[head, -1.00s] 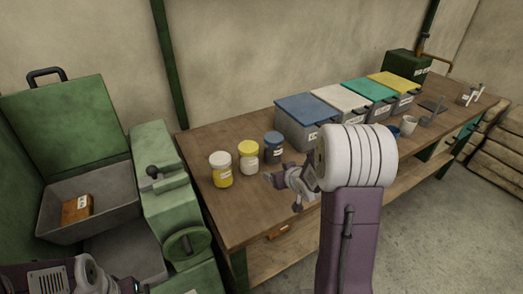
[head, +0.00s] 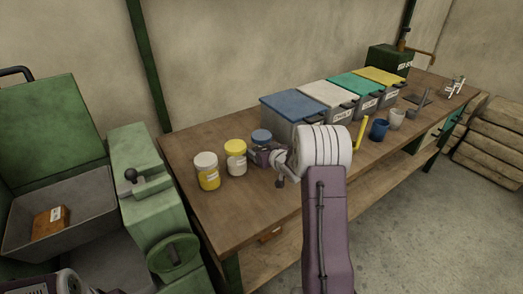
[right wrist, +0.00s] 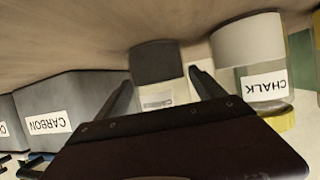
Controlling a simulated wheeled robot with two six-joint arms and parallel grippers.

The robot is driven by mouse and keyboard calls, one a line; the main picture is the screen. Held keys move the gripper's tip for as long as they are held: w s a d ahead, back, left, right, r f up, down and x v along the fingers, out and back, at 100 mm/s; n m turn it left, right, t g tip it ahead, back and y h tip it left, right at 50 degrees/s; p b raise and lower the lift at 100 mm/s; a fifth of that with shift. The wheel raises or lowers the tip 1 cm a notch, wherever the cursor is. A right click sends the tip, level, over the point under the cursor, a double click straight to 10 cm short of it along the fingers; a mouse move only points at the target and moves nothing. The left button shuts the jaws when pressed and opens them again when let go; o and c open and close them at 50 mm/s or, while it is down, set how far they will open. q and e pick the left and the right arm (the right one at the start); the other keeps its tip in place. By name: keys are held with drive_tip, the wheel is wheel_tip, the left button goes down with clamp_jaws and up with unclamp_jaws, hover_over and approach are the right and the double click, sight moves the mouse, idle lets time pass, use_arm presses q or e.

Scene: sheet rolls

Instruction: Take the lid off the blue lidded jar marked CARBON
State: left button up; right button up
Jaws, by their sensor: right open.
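The jar with the blue lid (head: 261,136) stands on the bench, last in a row of three jars. In the right wrist view, which is upside down, the jar's dark body (right wrist: 156,62) shows between my fingers; its label is too blurred to read and its lid is hidden behind my gripper. My right gripper (right wrist: 161,80) is open, with one finger on each side of the jar; I cannot tell whether they touch it. In the head view the right gripper (head: 268,156) covers part of the jar.
Two yellow-topped or pale jars stand left: the CHALK jar (head: 236,158), close beside my finger, and a yellow jar (head: 207,172). Lidded bins stand behind, including a blue-lidded bin (head: 291,110) labelled CARBON. A blue cup (head: 379,129) is right. The bench front (head: 235,205) is clear.

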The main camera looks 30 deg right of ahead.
sight(267, 140)
drive_tip(key=shift+w+f, duration=0.2)
drive_tip(key=shift+w, duration=0.2)
drive_tip(key=shift+s+r, duration=0.1)
drive_tip(key=c, duration=1.7)
drive_tip(key=shift+o, duration=0.2)
drive_tip(key=shift+r, duration=0.45)
drive_tip(key=r, duration=0.1)
drive_tip(key=r+p, duration=0.2)
drive_tip(key=r, duration=0.1)
drive_tip(key=shift+s+d+r, duration=0.1)
drive_tip(key=shift+s+d, duration=0.2)
drive_tip(key=s+d+r+p, duration=0.3)
drive_tip(key=s+d+r, duration=0.2)
drive_tip(key=s, duration=0.4)
drive_tip(key=shift+s+d+r+p, duration=0.15)
drive_tip(key=shift+d+r+p, duration=0.15)
drive_tip(key=shift+r, duration=0.2)
